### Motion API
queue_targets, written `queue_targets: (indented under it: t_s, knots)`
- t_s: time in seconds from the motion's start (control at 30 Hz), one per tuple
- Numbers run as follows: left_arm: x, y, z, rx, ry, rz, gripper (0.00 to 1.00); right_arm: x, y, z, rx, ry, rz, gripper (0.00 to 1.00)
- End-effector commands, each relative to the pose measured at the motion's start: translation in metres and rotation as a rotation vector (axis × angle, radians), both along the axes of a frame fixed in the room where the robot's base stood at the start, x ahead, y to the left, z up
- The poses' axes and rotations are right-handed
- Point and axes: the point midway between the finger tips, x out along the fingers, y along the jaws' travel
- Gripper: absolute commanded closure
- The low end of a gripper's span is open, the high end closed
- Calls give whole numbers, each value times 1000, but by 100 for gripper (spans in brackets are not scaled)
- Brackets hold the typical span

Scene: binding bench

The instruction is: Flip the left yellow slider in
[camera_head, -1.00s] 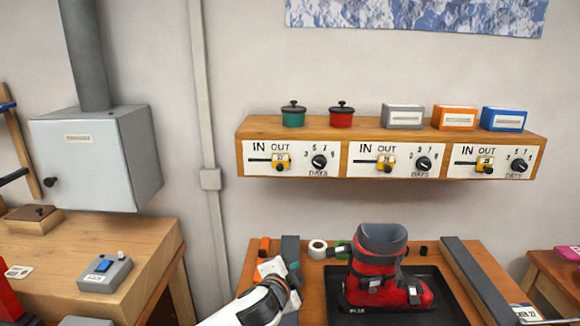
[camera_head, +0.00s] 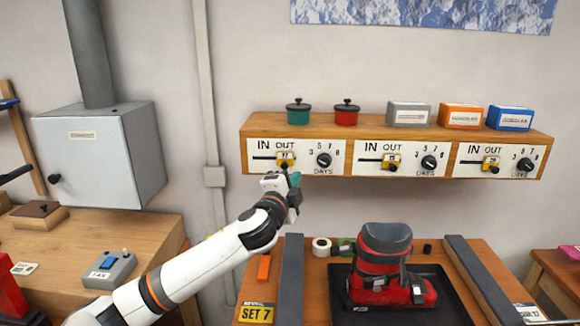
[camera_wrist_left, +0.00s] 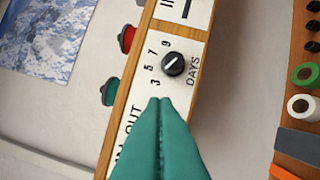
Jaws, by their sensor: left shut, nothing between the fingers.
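The left yellow slider (camera_head: 285,158) sits at the right, OUT end of its slot on the left white panel (camera_head: 262,165). The slot runs left toward the IN label. My left gripper (camera_head: 293,180) is raised just below this slider, with its teal fingers close to the panel. In the left wrist view its fingers (camera_wrist_left: 162,103) are shut together with nothing between them. They point at the panel near the OUT label, and the slider is hidden there. I cannot tell whether the fingertips touch it. My right gripper is not in view.
A black dial (camera_head: 323,160) is right of the slider; it also shows in the wrist view (camera_wrist_left: 173,64). Two similar panels continue to the right. Pots and boxes stand on the wooden shelf (camera_head: 375,128). A red boot (camera_head: 385,265) stands on the bench below.

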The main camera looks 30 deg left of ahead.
Motion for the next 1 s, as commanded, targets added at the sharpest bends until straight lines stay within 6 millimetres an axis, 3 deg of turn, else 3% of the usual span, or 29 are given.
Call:
queue_targets:
  t_s: [0.4, 0.7, 1.0]
  knots:
    - [81, 18, 12, -2, 1, 1, 100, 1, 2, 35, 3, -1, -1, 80]
    - [61, 48, -2, 1, 2, 0, 100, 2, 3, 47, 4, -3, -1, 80]
    - [59, 51, -3, -1, 1, 0, 100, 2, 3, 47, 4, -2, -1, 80]
